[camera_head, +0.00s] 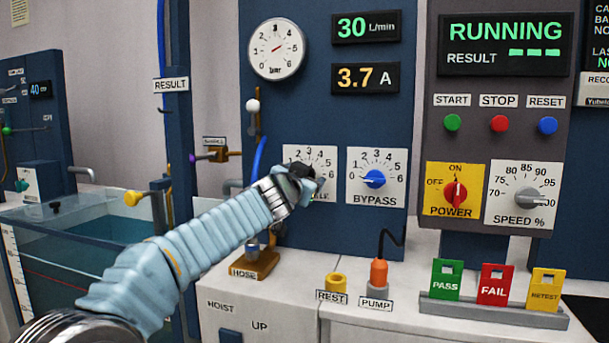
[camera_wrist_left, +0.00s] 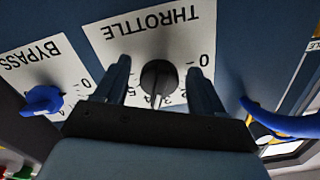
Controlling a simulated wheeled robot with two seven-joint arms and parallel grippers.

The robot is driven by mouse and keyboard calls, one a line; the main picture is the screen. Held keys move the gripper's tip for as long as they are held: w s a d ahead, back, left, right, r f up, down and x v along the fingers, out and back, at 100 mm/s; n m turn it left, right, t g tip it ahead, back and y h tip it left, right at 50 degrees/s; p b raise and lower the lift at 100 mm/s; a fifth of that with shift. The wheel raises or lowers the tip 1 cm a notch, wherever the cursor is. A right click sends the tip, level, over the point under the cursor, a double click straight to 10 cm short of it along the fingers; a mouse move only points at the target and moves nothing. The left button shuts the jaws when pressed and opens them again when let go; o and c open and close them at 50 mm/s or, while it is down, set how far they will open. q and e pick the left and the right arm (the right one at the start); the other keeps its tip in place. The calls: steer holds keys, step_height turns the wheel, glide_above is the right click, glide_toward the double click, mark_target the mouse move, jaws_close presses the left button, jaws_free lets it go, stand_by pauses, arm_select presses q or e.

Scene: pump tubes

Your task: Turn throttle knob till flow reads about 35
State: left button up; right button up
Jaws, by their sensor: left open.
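The throttle knob (camera_wrist_left: 158,77) is a dark round knob on a white THROTTLE dial plate (camera_wrist_left: 150,35), seen upside down in the left wrist view. My left gripper (camera_wrist_left: 159,67) is open, with one finger on each side of the knob and visible gaps to it. In the head view my left gripper (camera_head: 304,180) covers the knob and the lower part of the throttle plate (camera_head: 318,156). The exact knob setting is hard to read. The green flow display (camera_head: 366,26) reads 30 L/min. My right gripper is not in view.
The blue BYPASS knob (camera_head: 374,178) is close right of the throttle plate. A round pressure gauge (camera_head: 276,48) and a 3.7 A display (camera_head: 365,77) sit above. The red POWER knob (camera_head: 455,193) and SPEED knob (camera_head: 529,197) are further right. A blue hose (camera_head: 260,155) is at left.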

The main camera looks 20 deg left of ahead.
arm_select(q)
steer(key=c, duration=1)
steer(key=shift+m, duration=0.5)
steer(key=shift+c, duration=0.2)
steer(key=shift+m+b, duration=0.3)
steer(key=shift+m, duration=0.2)
steer(key=o, duration=1)
steer(key=shift+o, duration=0.2)
steer(key=shift+s, duration=0.1)
